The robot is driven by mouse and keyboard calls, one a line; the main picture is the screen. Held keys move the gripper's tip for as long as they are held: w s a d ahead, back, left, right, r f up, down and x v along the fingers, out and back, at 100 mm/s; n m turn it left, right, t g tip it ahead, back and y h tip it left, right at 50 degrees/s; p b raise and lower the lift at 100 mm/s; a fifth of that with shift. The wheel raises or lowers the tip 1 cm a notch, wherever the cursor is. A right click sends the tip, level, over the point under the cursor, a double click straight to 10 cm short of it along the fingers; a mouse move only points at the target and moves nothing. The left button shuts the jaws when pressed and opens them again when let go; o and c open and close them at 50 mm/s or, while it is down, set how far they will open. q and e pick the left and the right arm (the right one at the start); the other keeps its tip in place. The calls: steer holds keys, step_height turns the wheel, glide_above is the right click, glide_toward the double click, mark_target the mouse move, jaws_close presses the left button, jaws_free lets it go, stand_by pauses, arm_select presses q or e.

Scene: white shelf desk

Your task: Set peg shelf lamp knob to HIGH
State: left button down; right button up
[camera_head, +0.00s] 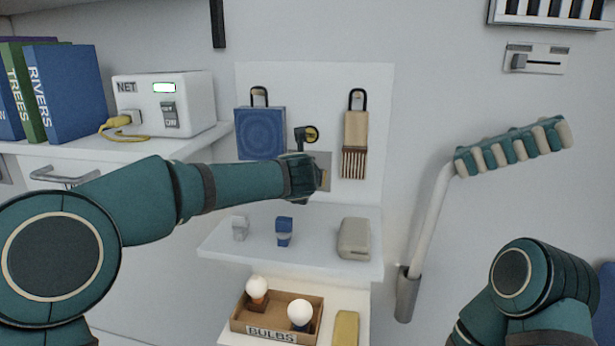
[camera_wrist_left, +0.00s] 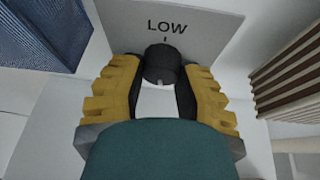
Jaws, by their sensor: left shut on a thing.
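The dark round lamp knob (camera_wrist_left: 162,62) sits on a grey plate in the left wrist view. The word LOW and a short tick stand on the plate (camera_wrist_left: 215,35) just above the knob; no HIGH label shows. My left gripper (camera_wrist_left: 162,70) is shut on the knob, with one yellow-padded finger on each side. In the head view my left gripper (camera_head: 312,174) reaches the grey plate (camera_head: 325,160) on the white peg panel and hides the knob. My right gripper is outside the frames; only part of that arm shows at the lower right.
A blue square item (camera_head: 260,133) and a wooden brush (camera_head: 355,138) hang on either side of my left gripper. Below is a white shelf (camera_head: 310,225) with small items, then a bulb box (camera_head: 277,331). A striped duster (camera_head: 515,145) stands at the right.

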arm_select(q)
steer(key=shift+m+y+p, duration=0.3)
steer(key=shift+m+p, duration=0.05)
steer(key=shift+m, duration=0.25)
steer(key=c, duration=0.6)
jaws_free()
steer(key=shift+w, duration=0.1)
steer(key=shift+s+r, duration=0.25)
steer(key=shift+s, duration=0.35)
steer(key=s, duration=0.8)
steer(key=s+a, duration=0.1)
steer(key=s, duration=0.3)
